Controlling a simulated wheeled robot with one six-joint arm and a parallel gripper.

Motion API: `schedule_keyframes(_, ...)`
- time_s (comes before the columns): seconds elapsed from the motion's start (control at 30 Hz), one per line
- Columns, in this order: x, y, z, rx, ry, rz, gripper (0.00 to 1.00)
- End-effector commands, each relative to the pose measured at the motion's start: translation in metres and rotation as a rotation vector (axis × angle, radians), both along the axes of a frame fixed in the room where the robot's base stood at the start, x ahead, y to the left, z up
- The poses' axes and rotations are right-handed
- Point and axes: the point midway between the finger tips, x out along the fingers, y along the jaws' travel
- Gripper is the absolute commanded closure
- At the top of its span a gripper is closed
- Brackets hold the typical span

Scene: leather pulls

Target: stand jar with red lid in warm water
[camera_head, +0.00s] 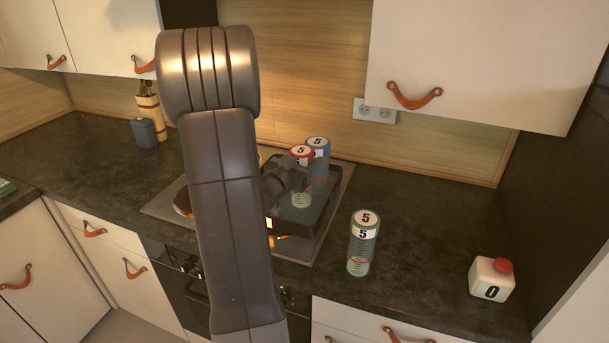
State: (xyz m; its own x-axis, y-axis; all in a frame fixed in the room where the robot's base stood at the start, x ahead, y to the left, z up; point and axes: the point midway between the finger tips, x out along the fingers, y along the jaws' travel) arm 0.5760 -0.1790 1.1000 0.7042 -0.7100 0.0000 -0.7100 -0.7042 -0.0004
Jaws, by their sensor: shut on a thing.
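The jar with the red lid (301,153) is upright, with a "5" on top. My gripper (296,180) is shut on it, and the fingers and wrist hide much of its body. Its lower part shows pale green below the gripper, within the outline of a dark square basin (318,218) on the stove. I cannot tell whether the jar touches the basin's floor, and water is not clearly visible. My arm covers the left side of the basin.
A blue-lidded jar (319,149) stands just behind the red-lidded one. A green-topped jar (362,250) stands on the counter (420,230) right of the stove. A white container with a red cap (491,280) is further right. A utensil holder (150,115) and grey canister (143,132) are back left.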

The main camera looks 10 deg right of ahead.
Motion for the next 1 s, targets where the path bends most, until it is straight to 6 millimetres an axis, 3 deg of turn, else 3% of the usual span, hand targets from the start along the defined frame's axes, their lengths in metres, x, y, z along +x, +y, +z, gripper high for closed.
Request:
schedule_keyframes(0.3, 0.0, 0.0, -0.035, -0.001, 0.002, 0.0, 1.0)
schedule_keyframes(0.8, 0.0, 0.0, -0.044, -0.001, -0.002, 0.0, 1.0)
schedule_keyframes(0.83, 0.0, 0.0, -0.044, 0.0, 0.0, 0.0, 0.41)
schedule_keyframes(0.93, 0.0, 0.0, -0.043, 0.0, 0.0, 0.0, 0.23)
schedule_keyframes(1.0, 0.0, 0.0, -0.043, 0.0, 0.0, 0.0, 0.23)
